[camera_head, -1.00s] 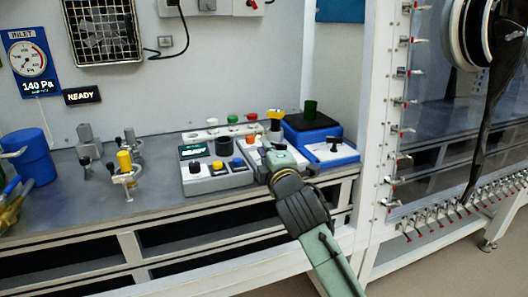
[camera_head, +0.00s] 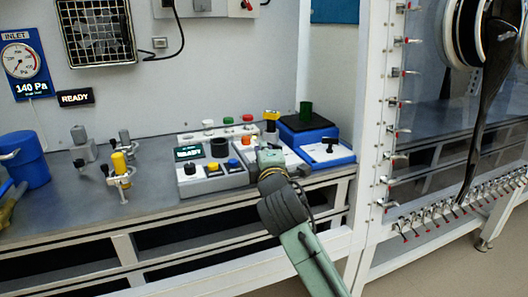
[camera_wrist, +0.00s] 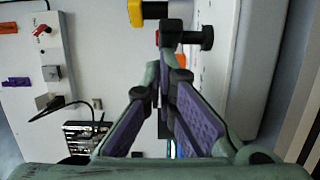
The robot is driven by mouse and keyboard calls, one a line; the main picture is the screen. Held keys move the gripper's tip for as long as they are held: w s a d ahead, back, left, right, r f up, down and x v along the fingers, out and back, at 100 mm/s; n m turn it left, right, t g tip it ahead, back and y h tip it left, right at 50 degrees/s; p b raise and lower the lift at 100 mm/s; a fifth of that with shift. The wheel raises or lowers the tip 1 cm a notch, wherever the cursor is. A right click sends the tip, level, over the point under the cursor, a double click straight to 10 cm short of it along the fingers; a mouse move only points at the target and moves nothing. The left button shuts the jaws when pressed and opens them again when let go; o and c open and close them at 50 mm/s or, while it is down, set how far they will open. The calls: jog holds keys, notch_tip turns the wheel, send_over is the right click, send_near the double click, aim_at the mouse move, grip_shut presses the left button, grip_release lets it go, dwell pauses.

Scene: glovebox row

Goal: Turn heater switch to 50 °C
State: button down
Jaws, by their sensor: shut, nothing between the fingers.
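A blue unit (camera_head: 340,153) with a dark top stands at the right end of the bench. It has a pale front panel with a black T-shaped switch (camera_head: 329,142), which looks like the heater switch; its temperature marks are too small to read. A green cup (camera_head: 306,111) stands on the dark top. My gripper (camera_head: 269,149) is left of the switch, apart from it, over the control boxes. In the wrist view my gripper (camera_wrist: 165,62) has its fingers together and empty. A dark knob (camera_wrist: 206,38) shows close beside the fingertips; I cannot tell which knob it is.
A grey control box (camera_head: 232,180) with a green display and several knobs is left of my gripper. A yellow-topped knob (camera_head: 271,115) rises behind it. Clamps and a blue canister (camera_head: 27,165) stand on the left. A white post (camera_head: 372,110) bounds the right side.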

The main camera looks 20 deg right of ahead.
jog(key=shift+w+a+f+m+g+h+b, duration=0.1)
jog(key=shift+w+m+g+h+b, duration=0.15)
jog(key=shift+m+h, duration=0.45)
jog(key=shift+w+a+m+g+h+b, duration=0.1)
jog(key=shift+w+m+g+h+b, duration=0.15)
jog(key=shift+m+h, duration=0.45)
jog(key=m+g+h, duration=0.1)
jog(key=h, duration=0.1)
jog(key=m+g+h, duration=0.1)
jog(key=h, duration=0.1)
jog(key=shift+w+d, duration=0.2)
jog(key=shift+w, duration=0.15)
jog(key=shift+d, duration=0.1)
jog(key=shift+w, duration=0.15)
